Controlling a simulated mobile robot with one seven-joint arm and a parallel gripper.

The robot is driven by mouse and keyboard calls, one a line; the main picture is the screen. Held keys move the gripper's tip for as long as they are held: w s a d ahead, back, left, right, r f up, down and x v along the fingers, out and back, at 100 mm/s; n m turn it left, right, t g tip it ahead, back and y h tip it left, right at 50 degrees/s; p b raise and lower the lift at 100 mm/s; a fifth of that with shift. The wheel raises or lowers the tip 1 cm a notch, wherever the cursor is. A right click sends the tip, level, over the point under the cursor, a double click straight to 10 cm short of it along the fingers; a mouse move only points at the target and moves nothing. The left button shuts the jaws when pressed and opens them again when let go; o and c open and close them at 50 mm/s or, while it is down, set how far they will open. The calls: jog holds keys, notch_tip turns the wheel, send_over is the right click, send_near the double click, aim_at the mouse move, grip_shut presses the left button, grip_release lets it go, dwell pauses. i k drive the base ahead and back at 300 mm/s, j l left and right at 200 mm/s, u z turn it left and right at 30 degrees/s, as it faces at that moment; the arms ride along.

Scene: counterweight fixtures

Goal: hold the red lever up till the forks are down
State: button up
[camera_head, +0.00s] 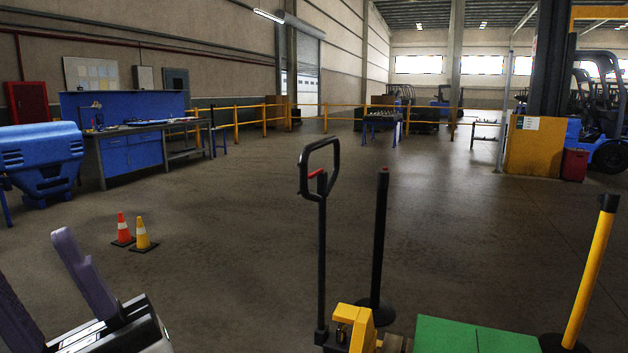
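The red lever (316,173) is a small red piece inside the black loop handle (335,160) of a pallet truck. The handle stands upright on a black shaft above the truck's yellow body (357,325) at the bottom centre. A flat green surface (475,338) lies right of the yellow body. The forks cannot be made out. My gripper (32,258) is at the lower left, with two purple fingers apart and nothing seen between them. It is well to the left of the handle and not touching it.
A black post (380,240) stands just right of the handle. A yellow post (592,265) stands at the far right. Two small cones (122,230) are on the floor beyond my gripper. A blue workbench (130,150) lines the left wall. The floor between my gripper and the handle looks clear.

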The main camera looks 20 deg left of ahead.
aim_at(315, 174)
jog(key=j, duration=0.55)
jog(key=j+z, duration=0.15)
jog(key=j, duration=0.4)
jog(key=k+j, duration=0.1)
jog(key=j, duration=0.45)
jog(key=j+z, duration=0.15)
jog(key=j, duration=0.45)
jog(key=k+j, duration=0.1)
jog(key=j, duration=0.4)
jog(key=k+j+z, duration=0.1)
jog(key=j, duration=0.45)
jog(key=k+j+z, duration=0.1)
jog(key=j, duration=0.45)
jog(key=i+j, duration=0.45)
jog(key=i, duration=0.25)
jog(key=i+j+z, duration=0.1)
jog(key=i+j, duration=0.35)
jog(key=i, duration=0.25)
jog(key=i+j, duration=0.45)
jog(key=i, duration=0.2)
jog(key=z, duration=0.05)
